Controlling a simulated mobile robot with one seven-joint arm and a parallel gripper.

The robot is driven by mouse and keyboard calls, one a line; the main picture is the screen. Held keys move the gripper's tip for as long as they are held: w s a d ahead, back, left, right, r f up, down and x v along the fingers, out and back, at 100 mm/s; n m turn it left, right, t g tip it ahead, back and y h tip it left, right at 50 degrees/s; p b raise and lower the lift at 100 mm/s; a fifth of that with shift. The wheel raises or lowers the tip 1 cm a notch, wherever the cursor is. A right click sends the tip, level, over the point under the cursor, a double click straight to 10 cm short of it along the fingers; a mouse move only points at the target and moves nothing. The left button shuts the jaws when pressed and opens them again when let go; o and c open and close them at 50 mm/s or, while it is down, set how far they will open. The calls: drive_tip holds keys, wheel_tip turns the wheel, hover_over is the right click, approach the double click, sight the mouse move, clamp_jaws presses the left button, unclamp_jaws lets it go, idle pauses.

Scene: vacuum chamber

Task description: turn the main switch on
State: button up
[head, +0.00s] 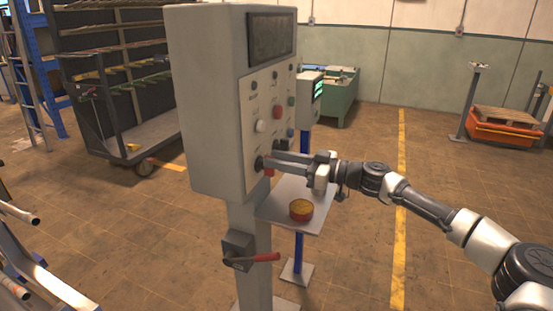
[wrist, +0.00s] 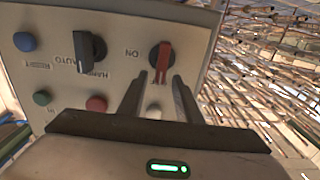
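A grey control cabinet (head: 207,110) stands on a post. At the low front of its panel is a round black switch with a red handle (head: 268,172). In the wrist view this red handle (wrist: 164,60) points towards my fingers, and the label ON is beside it. My gripper (head: 274,162) is at the lower panel, reaching in from the right. In the wrist view my gripper (wrist: 158,80) is open, with a fingertip on each side of the handle's end. A gap shows on both sides. Part of the switch is hidden by the fingers in the head view.
A black HAND/AUTO knob (wrist: 87,47) and several buttons, such as a blue one (wrist: 25,41), are close by. A red-handled lever (head: 262,257) is on the post.

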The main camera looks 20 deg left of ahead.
drive_tip(key=shift+w+a, duration=0.1)
drive_tip(key=shift+a, duration=0.3)
drive_tip(key=shift+c, duration=0.4)
clamp_jaws()
